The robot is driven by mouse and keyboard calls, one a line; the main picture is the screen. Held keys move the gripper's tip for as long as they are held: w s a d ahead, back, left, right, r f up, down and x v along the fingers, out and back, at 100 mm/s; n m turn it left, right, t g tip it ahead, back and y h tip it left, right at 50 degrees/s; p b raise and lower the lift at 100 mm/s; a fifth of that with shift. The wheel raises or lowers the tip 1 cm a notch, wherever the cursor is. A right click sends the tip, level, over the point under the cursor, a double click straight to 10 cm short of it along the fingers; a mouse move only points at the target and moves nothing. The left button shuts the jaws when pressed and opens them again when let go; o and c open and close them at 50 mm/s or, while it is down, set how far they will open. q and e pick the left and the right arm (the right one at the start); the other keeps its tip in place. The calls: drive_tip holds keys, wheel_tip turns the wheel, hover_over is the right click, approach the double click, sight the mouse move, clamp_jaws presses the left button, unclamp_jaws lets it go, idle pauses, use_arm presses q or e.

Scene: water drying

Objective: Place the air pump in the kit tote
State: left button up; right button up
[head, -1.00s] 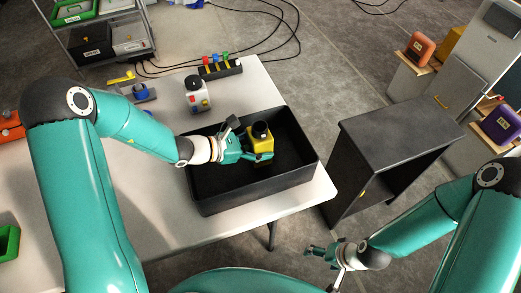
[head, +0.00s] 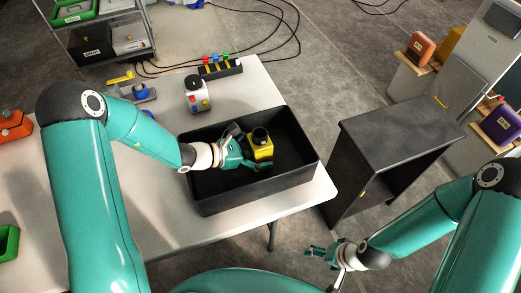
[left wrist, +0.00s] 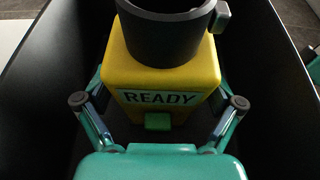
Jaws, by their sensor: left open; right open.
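The yellow air pump (head: 261,151) has a black round top and stands inside the black kit tote (head: 211,208) on the white table. In the left wrist view the pump (left wrist: 165,65) carries a "READY" label on its near face and looks upright. My left gripper (head: 240,155) is inside the tote at the pump's left side. In the left wrist view its open fingers (left wrist: 160,110) lie either side of the pump's lower part, with visible gaps. The pump's base contact is hidden. My right gripper (head: 318,252) is open and empty, low in front of the table.
A white device with coloured buttons (head: 196,96) and a strip with coloured levers (head: 220,68) stand behind the tote. A dark cabinet (head: 400,125) stands right of the table. The tote's floor right of the pump is clear.

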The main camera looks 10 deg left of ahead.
sight(251, 151)
use_arm(q)
drive_tip(key=shift+a+r, duration=0.1)
drive_tip(key=shift+r, duration=0.05)
drive_tip(key=v, duration=0.7)
drive_tip(key=shift+s+a, duration=0.1)
drive_tip(key=shift+s, duration=0.1)
